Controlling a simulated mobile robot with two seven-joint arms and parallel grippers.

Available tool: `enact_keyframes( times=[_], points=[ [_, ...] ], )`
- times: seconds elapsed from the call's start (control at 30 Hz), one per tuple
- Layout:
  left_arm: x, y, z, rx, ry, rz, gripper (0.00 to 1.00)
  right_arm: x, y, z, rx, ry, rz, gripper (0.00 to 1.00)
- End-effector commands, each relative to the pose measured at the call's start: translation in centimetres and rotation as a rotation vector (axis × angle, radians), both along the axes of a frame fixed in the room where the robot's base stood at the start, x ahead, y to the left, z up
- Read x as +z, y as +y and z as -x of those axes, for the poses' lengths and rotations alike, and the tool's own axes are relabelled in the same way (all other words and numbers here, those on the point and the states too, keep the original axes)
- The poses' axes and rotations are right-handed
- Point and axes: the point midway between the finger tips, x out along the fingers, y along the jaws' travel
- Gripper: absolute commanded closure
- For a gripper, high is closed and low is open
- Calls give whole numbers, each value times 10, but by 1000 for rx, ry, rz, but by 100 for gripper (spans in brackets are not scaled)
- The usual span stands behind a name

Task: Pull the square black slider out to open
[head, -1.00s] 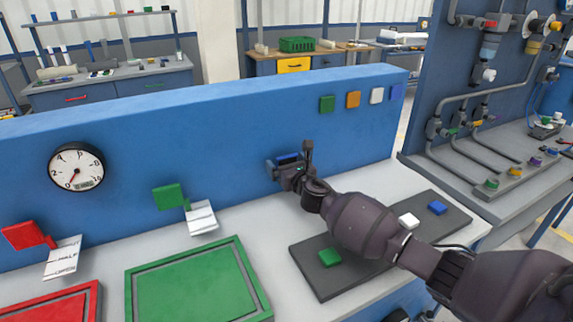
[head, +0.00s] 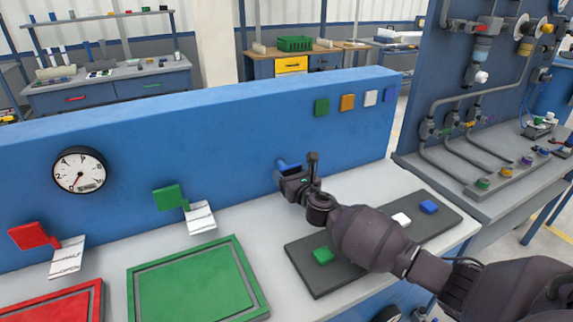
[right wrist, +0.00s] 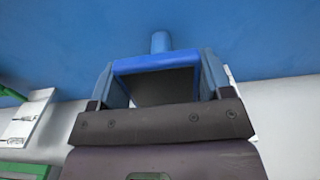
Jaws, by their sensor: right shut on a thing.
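The slider (right wrist: 155,64) shows in the right wrist view as a square piece with a blue upper edge and a dark face. A short blue rod (right wrist: 160,42) joins it to the blue wall. My right gripper (right wrist: 158,90) is shut on the slider, one finger on each side. In the head view my right gripper (head: 292,182) is just in front of the blue wall panel (head: 225,140), and a blue part of the slider (head: 287,165) shows between gripper and wall. Most of the slider is hidden there by the gripper. My left gripper is not in view.
A gauge (head: 80,170), a green lever (head: 168,198) and a red lever (head: 33,236) are on the wall to the left. A dark board (head: 305,275) with coloured blocks lies below my right arm. A green tray (head: 195,285) is on the bench.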

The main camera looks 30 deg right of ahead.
Motion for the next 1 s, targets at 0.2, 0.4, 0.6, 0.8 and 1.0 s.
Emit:
enact_keyframes(
  times=[0.2,0.4,0.6,0.8,1.0],
  points=[
    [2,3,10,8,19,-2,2,2,2,29,0,-1,-1,70],
    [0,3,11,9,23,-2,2,0,2,35,0,0,0,71],
    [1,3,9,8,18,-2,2,-2,3,36,1,3,0,70],
    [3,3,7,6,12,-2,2,-2,2,35,1,2,0,2],
    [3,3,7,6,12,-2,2,-1,2,35,0,1,0,2]
  ],
)
